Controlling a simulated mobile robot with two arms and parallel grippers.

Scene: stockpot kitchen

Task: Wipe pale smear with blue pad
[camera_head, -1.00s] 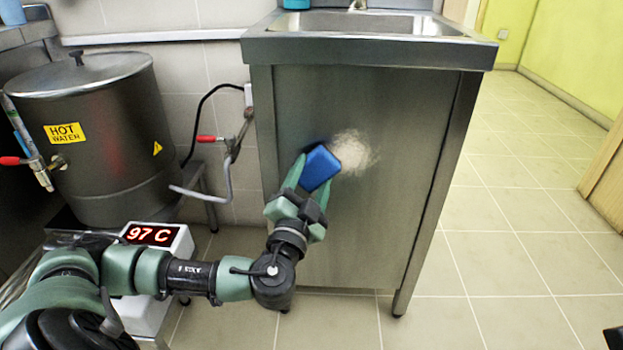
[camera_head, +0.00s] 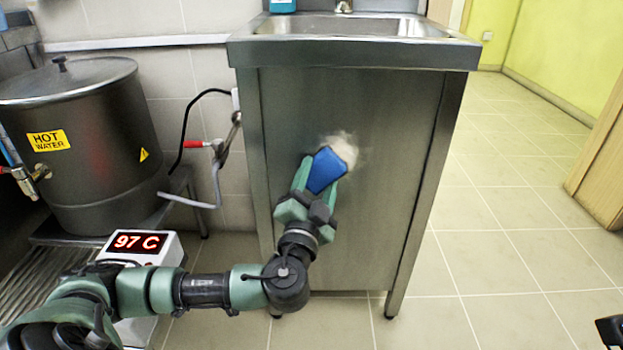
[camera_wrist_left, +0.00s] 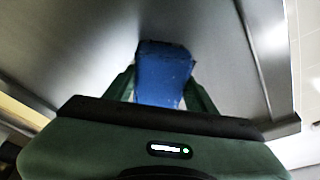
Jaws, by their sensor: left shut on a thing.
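The blue pad (camera_head: 326,171) is held between the green fingers of my left gripper (camera_head: 321,187), which is shut on it. In the left wrist view the blue pad (camera_wrist_left: 165,72) sits between both fingers (camera_wrist_left: 163,92), against or very near the steel panel. The pale smear (camera_head: 343,148) is on the front panel of the sink cabinet (camera_head: 390,190). The pad covers its lower left part, and the rest shows above and to the right. My right gripper is not clearly seen; only a dark piece shows at the lower right edge.
A large pot (camera_head: 80,140) labelled hot water stands at the left, with a tap (camera_head: 30,180). A display box (camera_head: 140,246) reads 97 C below it. A red-handled valve (camera_head: 205,144) and hose are left of the cabinet. Tiled floor (camera_head: 500,240) is free at the right.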

